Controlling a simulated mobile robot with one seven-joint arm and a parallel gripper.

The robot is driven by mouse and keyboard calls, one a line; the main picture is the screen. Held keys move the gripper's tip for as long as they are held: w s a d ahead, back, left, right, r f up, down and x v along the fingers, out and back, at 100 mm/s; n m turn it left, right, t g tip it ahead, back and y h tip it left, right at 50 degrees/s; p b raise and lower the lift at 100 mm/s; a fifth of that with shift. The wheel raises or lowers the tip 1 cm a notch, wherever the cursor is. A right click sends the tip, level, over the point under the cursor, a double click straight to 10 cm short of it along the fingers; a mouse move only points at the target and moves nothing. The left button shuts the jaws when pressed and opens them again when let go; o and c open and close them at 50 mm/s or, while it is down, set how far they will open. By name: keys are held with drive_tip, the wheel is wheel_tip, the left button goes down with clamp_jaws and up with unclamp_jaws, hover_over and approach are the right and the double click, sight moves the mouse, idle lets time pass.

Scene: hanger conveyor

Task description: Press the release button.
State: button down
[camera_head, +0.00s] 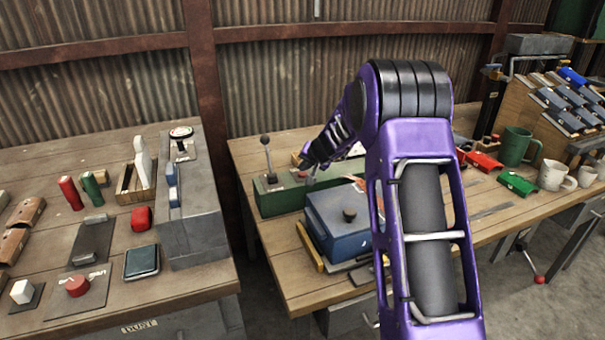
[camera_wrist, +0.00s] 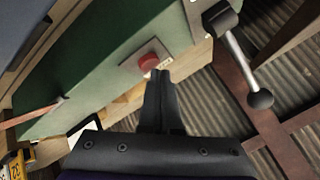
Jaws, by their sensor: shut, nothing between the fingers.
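A red round button (camera_wrist: 148,61) sits on a square metal plate on the green box (camera_wrist: 90,75), close beyond my fingertips in the wrist view. In the head view the green box (camera_head: 272,203) stands on the right-hand bench, and the button (camera_head: 302,174) shows small below the fingertips. My gripper (camera_wrist: 160,76) is shut and empty, its tips together just beside the button's edge. I cannot tell whether they touch it. In the head view my gripper (camera_head: 306,160) is over the green box. Another red button (camera_head: 77,286) sits on a dark plate on the left bench.
A lever with a black knob (camera_wrist: 258,97) rises from the green box beside the button; it also shows in the head view (camera_head: 266,150). A blue box (camera_head: 338,222) stands in front of the green box. A gap separates the benches.

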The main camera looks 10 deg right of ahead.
sight(303, 175)
drive_tip(key=shift+f, duration=0.5)
idle(0.4)
drive_tip(key=shift+r+p, duration=0.6)
drive_tip(key=shift+r, duration=0.35)
drive_tip(key=shift+r, duration=0.1)
wheel_tip(303, 175, up, 5)
drive_tip(key=p, duration=0.3)
drive_tip(key=shift+p, duration=0.35)
